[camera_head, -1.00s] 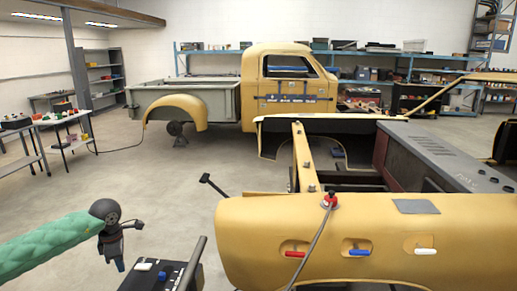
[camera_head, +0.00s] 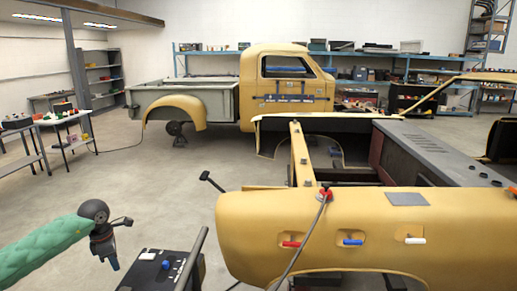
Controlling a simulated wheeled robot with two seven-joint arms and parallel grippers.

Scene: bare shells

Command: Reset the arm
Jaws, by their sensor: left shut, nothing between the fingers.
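My left arm (camera_head: 40,250), in a green padded sleeve, comes in from the lower left. My left gripper (camera_head: 114,266) hangs from its dark wrist and points down, shut and empty. It is over the floor, left of a dark flat-topped unit (camera_head: 148,283) with white and blue pieces on it, and apart from the yellow body panel. My right gripper is out of view.
A yellow vehicle front panel (camera_head: 240,240) with red, blue and white handles fills the right foreground. A cable or rod (camera_head: 305,236) runs down from its red-and-black knob. A yellow truck (camera_head: 250,95), shelves and a left-hand table (camera_head: 75,117) stand farther back. The middle-left floor (camera_head: 130,185) is clear.

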